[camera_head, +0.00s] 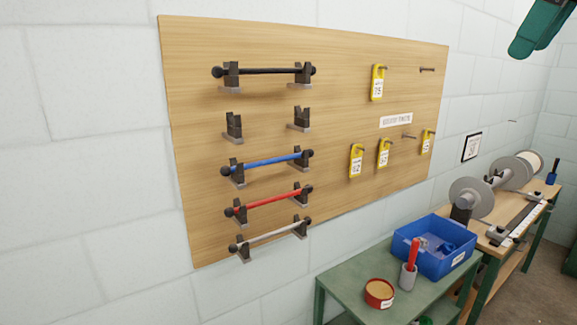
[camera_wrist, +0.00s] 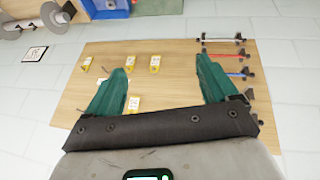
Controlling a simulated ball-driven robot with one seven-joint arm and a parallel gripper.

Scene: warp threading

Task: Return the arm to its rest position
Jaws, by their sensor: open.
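My gripper (camera_wrist: 160,63) shows in the wrist view with its two green fingers spread wide apart and nothing between them. The wrist view looks toward the wooden wall board (camera_wrist: 180,60), which appears upside down behind the fingers. In the head view, a green part, likely of my arm, is at the top right corner, in front of the wall and clear of the wooden board (camera_head: 345,50). The rest of the arm is out of the head view.
The board carries black, blue (camera_head: 265,163), red (camera_head: 270,201) and white (camera_head: 270,237) rods on brackets; one bracket pair (camera_head: 234,126) is empty. Yellow tags (camera_head: 377,83) hang at right. Below stand a green table with a blue bin (camera_head: 408,256) and red tin (camera_head: 379,292), and a bench with rollers (camera_head: 472,197).

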